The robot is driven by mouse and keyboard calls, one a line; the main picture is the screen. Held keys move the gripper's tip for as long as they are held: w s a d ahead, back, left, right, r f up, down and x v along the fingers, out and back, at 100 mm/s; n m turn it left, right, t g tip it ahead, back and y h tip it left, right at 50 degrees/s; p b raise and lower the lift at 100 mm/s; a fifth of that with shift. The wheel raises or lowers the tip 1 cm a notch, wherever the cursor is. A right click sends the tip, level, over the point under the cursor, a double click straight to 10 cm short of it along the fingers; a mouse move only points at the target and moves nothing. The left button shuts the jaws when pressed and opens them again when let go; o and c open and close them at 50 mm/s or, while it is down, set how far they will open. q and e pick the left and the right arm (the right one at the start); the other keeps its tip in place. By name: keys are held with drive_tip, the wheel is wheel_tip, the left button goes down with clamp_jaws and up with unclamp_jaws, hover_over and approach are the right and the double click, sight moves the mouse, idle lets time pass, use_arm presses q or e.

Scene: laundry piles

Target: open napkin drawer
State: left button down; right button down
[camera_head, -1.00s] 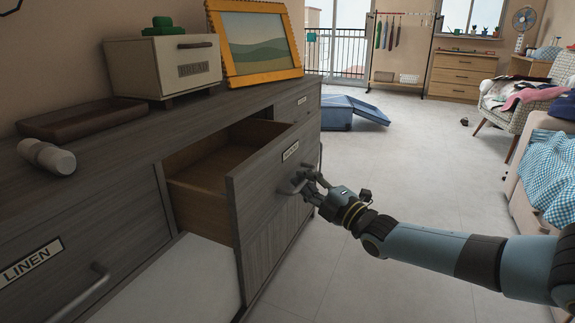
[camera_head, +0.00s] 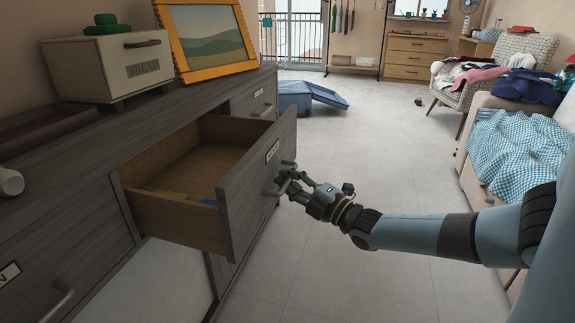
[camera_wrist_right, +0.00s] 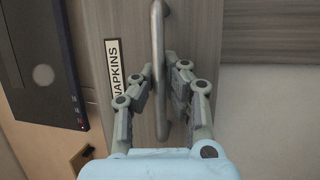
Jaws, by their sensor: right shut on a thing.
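The napkin drawer (camera_head: 253,183) stands well pulled out of the grey sideboard in the head view. Its inside shows bare wood and some yellow and blue items (camera_head: 188,197) at the bottom. In the right wrist view, its NAPKINS label (camera_wrist_right: 115,77) lies beside the metal bar handle (camera_wrist_right: 158,35). My right gripper (camera_head: 284,184) is shut on that handle, with its fingers on both sides of the bar in the wrist view (camera_wrist_right: 160,85). My left gripper is not in view.
A bread box (camera_head: 108,68) and a yellow picture frame (camera_head: 181,62) stand on the sideboard top. A closed drawer with a handle (camera_head: 62,300) is at lower left. A blue open case (camera_head: 312,95) lies on the floor beyond. The floor right of the drawer is clear.

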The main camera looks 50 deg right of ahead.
drive_tip(key=c, duration=1.6)
unclamp_jaws()
drive_tip(key=s, duration=0.4)
drive_tip(key=s+f, duration=0.1)
drive_tip(key=s, duration=0.3)
drive_tip(key=s+f, duration=0.1)
drive_tip(key=s, duration=0.2)
drive_tip(key=shift+s, duration=0.4)
